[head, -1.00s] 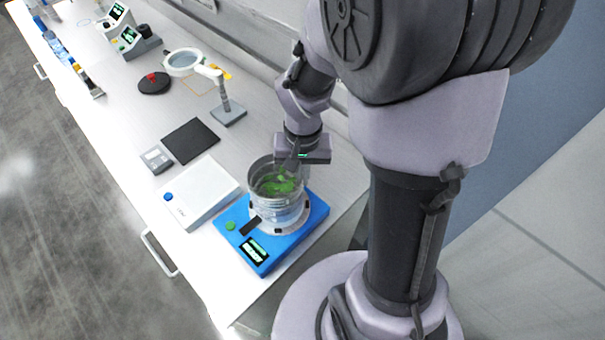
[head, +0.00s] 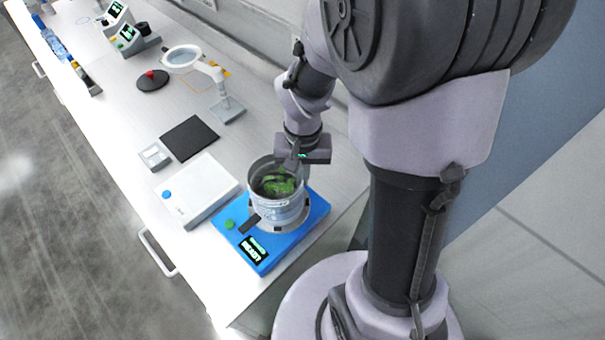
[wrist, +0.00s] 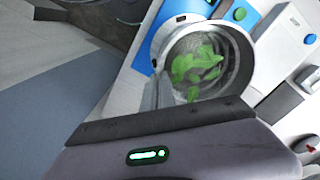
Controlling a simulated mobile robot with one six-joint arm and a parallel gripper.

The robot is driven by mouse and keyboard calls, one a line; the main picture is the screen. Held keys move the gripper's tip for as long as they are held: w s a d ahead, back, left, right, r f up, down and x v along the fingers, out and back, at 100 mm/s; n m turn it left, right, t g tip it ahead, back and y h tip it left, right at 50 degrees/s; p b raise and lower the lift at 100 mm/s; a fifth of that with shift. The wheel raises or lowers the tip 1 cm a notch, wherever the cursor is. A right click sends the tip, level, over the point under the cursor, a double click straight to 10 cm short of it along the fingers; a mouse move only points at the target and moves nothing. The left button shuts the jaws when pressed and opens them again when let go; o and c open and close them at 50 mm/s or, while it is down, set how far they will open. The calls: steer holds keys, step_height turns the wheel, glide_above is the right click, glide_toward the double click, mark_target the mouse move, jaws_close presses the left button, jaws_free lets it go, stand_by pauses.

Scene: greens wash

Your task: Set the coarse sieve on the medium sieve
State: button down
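The coarse sieve (head: 262,183), a round metal ring with green leaves (head: 280,183) in it, is at the top of the stack on the blue shaker (head: 264,250). It stands about level. The medium sieve is under it and I cannot tell its edges apart from the rest of the stack. My gripper (head: 298,164) is at the far right side of the top ring. In the wrist view, my gripper (wrist: 163,92) has its fingers close together at the ring's wall and seems shut on it; the fingertips are partly hidden. The sieve (wrist: 247,52) opens toward that camera.
The shaker has a green button (head: 230,224) and a lit display. A white scale (head: 197,190) stands close to its left. A dark mat (head: 190,138), a small grey device (head: 155,157) and a magnifier lamp (head: 184,60) lie farther along the bench. The bench edge is near.

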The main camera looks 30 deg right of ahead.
steer(key=c, duration=1.6)
jaws_free()
steer(key=shift+r, duration=0.1)
step_height(320, 180, up, 17)
steer(key=p, duration=0.5)
steer(key=s+a+f+t+b, duration=0.2)
steer(key=s+a+f+b, duration=0.1)
steer(key=b, duration=0.3)
steer(key=s+a+f+t+y+b, duration=0.1)
steer(key=s+a+f+t+b, duration=0.1)
steer(key=f+b, duration=0.3)
steer(key=s+a+f+n+t+y+b, duration=0.1)
steer(key=s+a+f+b, duration=0.2)
steer(key=b, duration=0.4)
steer(key=shift+s+a+f+t, duration=0.2)
steer(key=shift+s+a, duration=0.15)
steer(key=shift+s, duration=0.1)
steer(key=shift+s+a+f+t, duration=0.2)
steer(key=shift+s+a, duration=0.15)
steer(key=shift+s, duration=0.1)
